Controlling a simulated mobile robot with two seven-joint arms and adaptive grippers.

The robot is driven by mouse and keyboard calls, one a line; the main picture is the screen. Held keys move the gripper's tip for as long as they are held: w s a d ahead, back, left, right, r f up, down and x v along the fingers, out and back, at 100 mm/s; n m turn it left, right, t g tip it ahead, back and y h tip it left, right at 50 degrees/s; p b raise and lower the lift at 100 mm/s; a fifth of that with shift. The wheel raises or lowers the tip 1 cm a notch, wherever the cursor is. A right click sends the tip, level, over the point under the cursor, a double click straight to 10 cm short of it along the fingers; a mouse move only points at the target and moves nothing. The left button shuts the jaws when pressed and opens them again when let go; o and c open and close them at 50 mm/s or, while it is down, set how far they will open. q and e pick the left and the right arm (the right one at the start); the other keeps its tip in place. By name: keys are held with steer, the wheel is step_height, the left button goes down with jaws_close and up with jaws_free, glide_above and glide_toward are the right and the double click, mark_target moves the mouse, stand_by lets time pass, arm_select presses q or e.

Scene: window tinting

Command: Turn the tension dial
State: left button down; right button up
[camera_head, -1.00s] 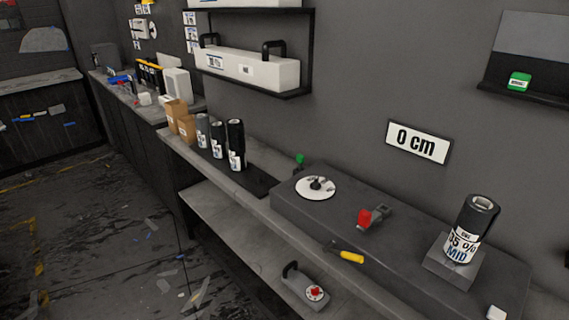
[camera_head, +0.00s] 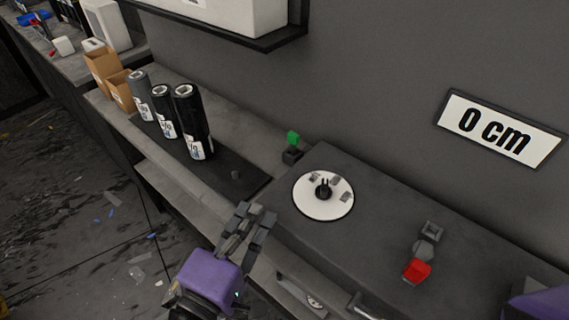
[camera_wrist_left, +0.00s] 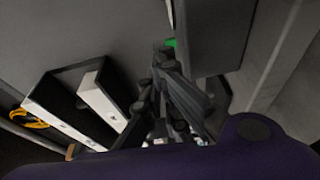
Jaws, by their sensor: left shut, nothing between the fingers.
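The tension dial is a round white disc (camera_head: 312,205) with a small black knob (camera_head: 323,188) at its centre. It lies on top of the dark grey machine block (camera_head: 375,225) in the head view. My left gripper (camera_head: 254,222) is shut and empty, to the left of the dial and apart from it, in front of the block's left end. In the left wrist view its fingers (camera_wrist_left: 165,75) point away from the camera; the dial cannot be made out there. A purple part of my right arm shows at the lower right edge; its gripper is out of view.
A red switch (camera_head: 417,271) stands on the block, right of the dial. A green button (camera_head: 293,138) is behind the block's left end. Several dark film rolls (camera_head: 194,120) stand on a black mat (camera_head: 235,195) to the left. A "0 cm" sign (camera_head: 495,130) hangs on the wall.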

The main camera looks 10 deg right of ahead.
mark_target(296, 194)
arm_select(q)
steer(key=x, duration=0.3)
steer(key=p+x, duration=0.1)
steer(key=x, duration=0.4)
steer(key=shift+d+r, duration=0.3)
steer(key=shift+d, duration=0.2)
steer(key=d, duration=0.1)
steer(key=d+p, duration=0.1)
steer(key=d, duration=0.1)
steer(key=shift+s+f, duration=0.1)
steer(key=shift+s, duration=0.3)
steer(key=shift+s+d, duration=0.2)
steer(key=shift+d, duration=0.25)
arm_select(e)
steer(key=s, duration=0.1)
steer(key=s+r, duration=0.1)
steer(key=shift+s+d, duration=0.15)
steer(key=shift+s, duration=0.15)
